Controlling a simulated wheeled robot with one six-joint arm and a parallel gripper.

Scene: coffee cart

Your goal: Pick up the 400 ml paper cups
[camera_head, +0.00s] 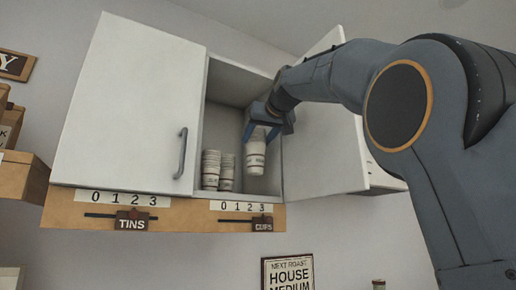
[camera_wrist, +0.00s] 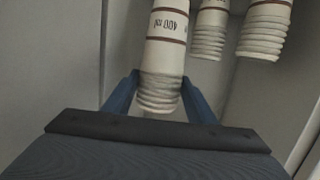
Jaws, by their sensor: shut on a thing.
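A stack of white paper cups (camera_head: 256,153) with a dark band is between the fingers of my gripper (camera_head: 267,128), at the right side of the open wall cabinet. In the wrist view the same stack (camera_wrist: 167,60) carries the print "400 ml", upside down in the picture, and my blue gripper fingers (camera_wrist: 160,98) are shut on its ribbed rim end. In the head view the stack hangs below my gripper; I cannot tell whether its lower end touches the shelf. The task's cups are this held stack.
Two other cup stacks (camera_head: 211,169) (camera_head: 226,171) stand to the left inside the cabinet (camera_head: 232,85). The right cabinet door (camera_head: 322,150) is open close beside my arm. The left door (camera_head: 133,100) is closed. A label rail with "CUPS" (camera_head: 262,225) runs below.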

